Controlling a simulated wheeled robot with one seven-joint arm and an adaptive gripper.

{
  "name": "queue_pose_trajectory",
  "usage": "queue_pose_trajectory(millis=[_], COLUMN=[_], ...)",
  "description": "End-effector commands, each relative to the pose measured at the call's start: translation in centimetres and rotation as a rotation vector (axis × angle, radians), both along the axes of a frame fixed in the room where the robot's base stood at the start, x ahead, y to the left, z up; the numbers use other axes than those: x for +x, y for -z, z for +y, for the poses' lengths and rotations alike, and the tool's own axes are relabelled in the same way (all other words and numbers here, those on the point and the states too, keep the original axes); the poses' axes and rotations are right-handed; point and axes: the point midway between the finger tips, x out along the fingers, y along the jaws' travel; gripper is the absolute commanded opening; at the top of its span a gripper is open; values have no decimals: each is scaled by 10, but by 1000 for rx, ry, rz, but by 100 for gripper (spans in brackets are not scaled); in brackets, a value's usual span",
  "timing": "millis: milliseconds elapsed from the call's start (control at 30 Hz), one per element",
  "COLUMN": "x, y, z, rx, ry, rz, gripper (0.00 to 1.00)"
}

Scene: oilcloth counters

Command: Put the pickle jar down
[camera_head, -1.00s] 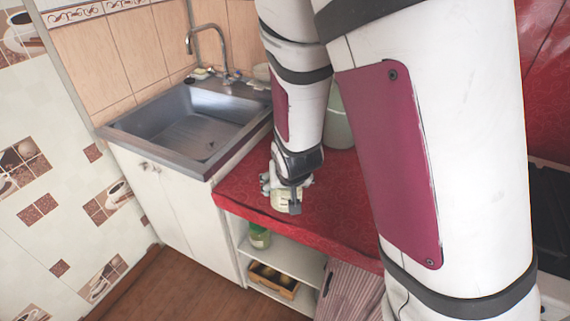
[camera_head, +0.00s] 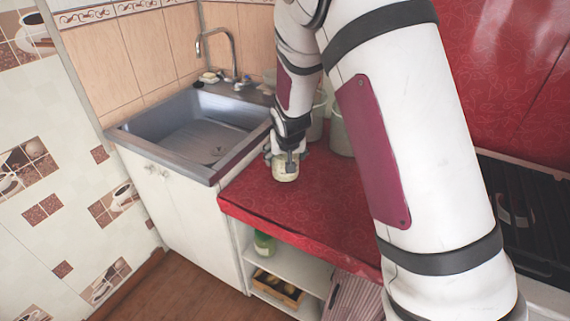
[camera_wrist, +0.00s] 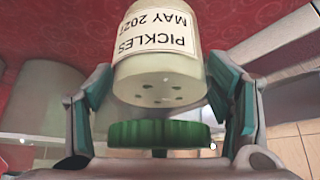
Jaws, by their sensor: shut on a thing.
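The pickle jar (camera_head: 285,172) is a small pale jar at the left part of the red counter (camera_head: 320,205), near the sink. My gripper (camera_head: 288,156) is over it from above, shut on it. In the wrist view the jar (camera_wrist: 157,75) sits between the two teal-padded fingers, its white label reading "PICKLES MAY 2027". A green lid (camera_wrist: 158,134) shows at the palm end. The jar looks upright, at or very near the counter top; I cannot tell whether its base touches. My gripper hides part of its top in the head view.
Pale canisters (camera_head: 341,134) stand behind my gripper, to the right. The steel sink (camera_head: 195,135) adjoins the counter at left. A dark stove top (camera_head: 525,215) is at far right. A green bottle (camera_head: 264,244) and wooden crate (camera_head: 277,287) are on shelves below. Counter in front is clear.

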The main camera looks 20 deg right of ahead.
Motion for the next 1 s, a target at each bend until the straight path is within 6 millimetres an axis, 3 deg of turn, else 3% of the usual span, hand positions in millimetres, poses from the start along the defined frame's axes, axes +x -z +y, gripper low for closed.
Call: queue_pose_trajectory(millis=[167, 400, 800, 833, 900, 1000], x=[12, 10, 10, 9, 9, 9], y=[0, 32, 37, 39, 38, 38], z=[-1, -1, -1, -1, -1, -1], rx=[1, 0, 1, 0, 0, 0], ry=[-1, -1, -1, -1, -1, -1], rz=[-5, -3, -5, -1, -1, -1], gripper=[13, 13, 13, 75, 91, 93])
